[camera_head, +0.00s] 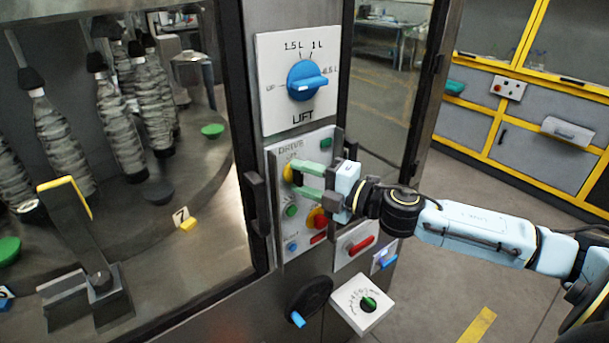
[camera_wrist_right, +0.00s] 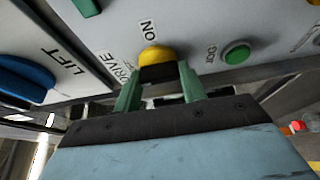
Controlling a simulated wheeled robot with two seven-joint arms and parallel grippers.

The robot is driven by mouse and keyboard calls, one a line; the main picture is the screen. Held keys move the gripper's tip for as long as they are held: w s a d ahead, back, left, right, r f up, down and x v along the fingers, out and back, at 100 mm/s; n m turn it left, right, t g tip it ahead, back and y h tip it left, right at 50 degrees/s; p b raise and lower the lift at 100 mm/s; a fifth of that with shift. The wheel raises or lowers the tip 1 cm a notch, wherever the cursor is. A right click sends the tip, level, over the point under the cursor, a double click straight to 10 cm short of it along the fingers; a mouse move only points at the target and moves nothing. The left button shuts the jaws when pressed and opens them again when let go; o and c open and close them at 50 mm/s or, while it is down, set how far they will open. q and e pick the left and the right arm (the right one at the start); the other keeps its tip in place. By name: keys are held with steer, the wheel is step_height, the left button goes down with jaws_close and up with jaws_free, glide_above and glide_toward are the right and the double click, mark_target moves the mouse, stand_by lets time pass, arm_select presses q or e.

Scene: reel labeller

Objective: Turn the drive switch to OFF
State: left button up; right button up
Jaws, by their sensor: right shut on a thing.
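The drive switch (camera_head: 288,173) is a yellow round knob on the grey panel under the word DRIVE. It also shows in the right wrist view (camera_wrist_right: 157,56), with a dark part between my fingers and an ON label beside it. My right gripper (camera_head: 297,174) reaches in from the right with its green fingers shut on the switch. In the right wrist view the fingers (camera_wrist_right: 158,82) lie on either side of the dark part. The OFF label cannot be made out, and the fingers partly hide the knob. My left gripper is not in view.
A white LIFT panel with a blue knob (camera_head: 306,82) is above. Below the switch are a green button (camera_head: 291,210), a red knob (camera_head: 317,218) and a red handle (camera_head: 361,244). A glass-fronted chamber with wrapped bottles (camera_head: 120,125) is at left. Floor at right is clear.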

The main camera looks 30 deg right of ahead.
steer(key=o, duration=1)
steer(key=shift+s, duration=0.1)
steer(key=shift+s+d+f+b, duration=0.15)
steer(key=shift+s+d+b, duration=0.2)
steer(key=shift+s, duration=0.15)
steer(key=shift+b+v, duration=0.5)
steer(key=shift+v, duration=1.45)
glide_toward(302, 179)
steer(key=v, duration=0.4)
